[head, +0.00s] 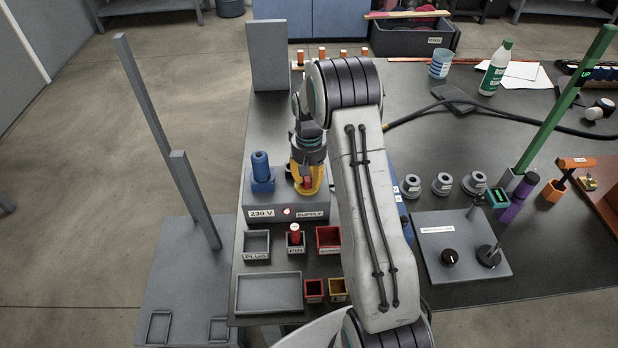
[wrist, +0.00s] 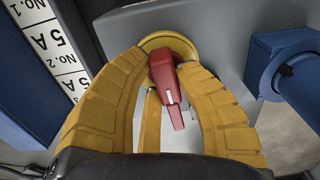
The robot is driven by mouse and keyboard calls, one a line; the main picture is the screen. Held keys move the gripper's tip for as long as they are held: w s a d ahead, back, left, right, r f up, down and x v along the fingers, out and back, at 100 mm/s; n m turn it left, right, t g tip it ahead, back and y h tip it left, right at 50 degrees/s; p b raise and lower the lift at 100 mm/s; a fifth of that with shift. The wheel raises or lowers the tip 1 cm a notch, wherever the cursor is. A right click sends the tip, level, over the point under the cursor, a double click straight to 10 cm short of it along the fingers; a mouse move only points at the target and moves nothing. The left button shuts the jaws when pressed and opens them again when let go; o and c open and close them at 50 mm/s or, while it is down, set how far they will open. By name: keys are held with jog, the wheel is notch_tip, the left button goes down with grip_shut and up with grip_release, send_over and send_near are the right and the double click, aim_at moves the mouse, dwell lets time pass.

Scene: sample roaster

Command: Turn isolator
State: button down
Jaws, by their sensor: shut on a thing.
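The isolator is a red handle (wrist: 168,84) on a round yellow plate (wrist: 172,43), mounted on the grey supply box (head: 285,213) labelled "230 V" and "SUPPLY". My gripper (head: 306,186) reaches down over the box from above, with yellow fingers. In the wrist view its fingers (wrist: 166,70) curve in on both sides of the red handle and are shut on it. The handle's narrow end with a white mark points toward the bottom of the wrist view. In the head view the handle (head: 307,182) is mostly hidden by the fingers.
A blue connector (head: 261,172) stands on the box left of my gripper; it also shows in the wrist view (wrist: 287,68). Small bins and a shallow tray (head: 269,292) lie in front. A grey control panel (head: 460,245) and grey collars stand right of my arm.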

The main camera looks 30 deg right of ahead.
jog(key=shift+m, duration=0.5)
jog(key=c, duration=0.9)
grip_release()
notch_tip(320, 180, up, 12)
dwell(0.6)
